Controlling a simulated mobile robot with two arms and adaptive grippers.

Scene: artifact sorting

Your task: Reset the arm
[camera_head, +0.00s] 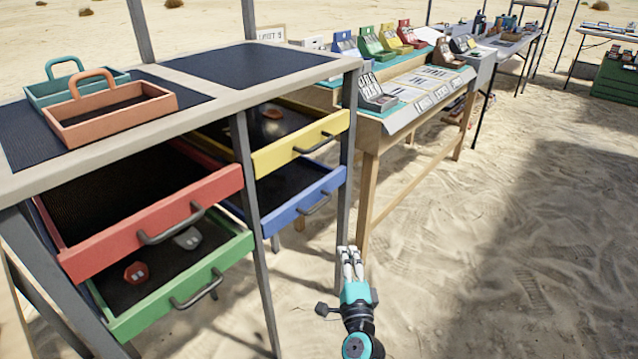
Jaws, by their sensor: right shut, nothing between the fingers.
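My right gripper (349,262) shows at the lower middle, with pale fingers held close together and a teal and black body below. It is shut and empty, over the sand to the right of the drawer cabinet's front leg. It appears apart from the cabinet and the wooden table. My left gripper is not in view.
The cabinet has open red (160,215), yellow (300,142), green (185,285) and blue (305,197) drawers. Several small objects lie inside. An orange tray (110,120) and a teal tray (50,92) sit on top. A wooden table (408,146) stands behind; open sand (480,250) lies right.

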